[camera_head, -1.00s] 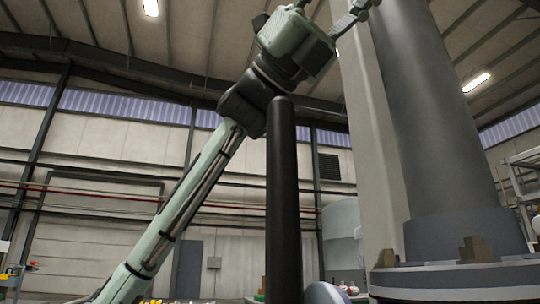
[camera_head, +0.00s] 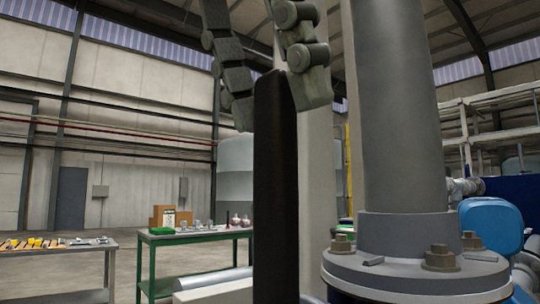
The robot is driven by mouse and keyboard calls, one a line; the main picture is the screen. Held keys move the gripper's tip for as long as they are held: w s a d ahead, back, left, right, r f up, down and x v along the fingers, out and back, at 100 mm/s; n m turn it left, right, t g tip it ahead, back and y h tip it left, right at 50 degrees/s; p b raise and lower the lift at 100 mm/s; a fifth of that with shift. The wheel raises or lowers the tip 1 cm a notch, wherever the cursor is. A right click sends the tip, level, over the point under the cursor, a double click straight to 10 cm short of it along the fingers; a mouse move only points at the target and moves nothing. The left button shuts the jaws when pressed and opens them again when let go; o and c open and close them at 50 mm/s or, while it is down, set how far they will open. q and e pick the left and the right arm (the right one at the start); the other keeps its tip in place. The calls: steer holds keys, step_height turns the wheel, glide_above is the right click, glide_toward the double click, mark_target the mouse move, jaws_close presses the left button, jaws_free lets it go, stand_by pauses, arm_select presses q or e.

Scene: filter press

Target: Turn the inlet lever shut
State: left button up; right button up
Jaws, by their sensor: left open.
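A black upright bar (camera_head: 275,190), which looks like the inlet lever's handle, stands close in front of me at the picture's middle. My left gripper (camera_head: 262,95) hangs down from the top edge, with one grey jointed finger on each side of the bar's upper end. It is open, and its fingers are spread around the bar's tip. I cannot tell whether either finger touches the bar. The lever's lower end and the valve body are out of view. My right gripper is not in view.
A thick grey pipe (camera_head: 400,120) with a bolted flange (camera_head: 415,270) stands close on the right. A green workbench (camera_head: 190,236) with a cardboard box, and a grey table (camera_head: 60,250) with small items, stand behind on the left. Blue equipment (camera_head: 490,230) is at the right.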

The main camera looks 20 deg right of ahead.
mark_target(292, 188)
arm_select(q)
steer(key=shift+w+a+f, duration=0.15)
steer(key=shift+a, duration=0.05)
steer(key=x, duration=0.7)
steer(key=shift+w+f, duration=0.1)
steer(key=shift+f, duration=0.2)
jaws_close()
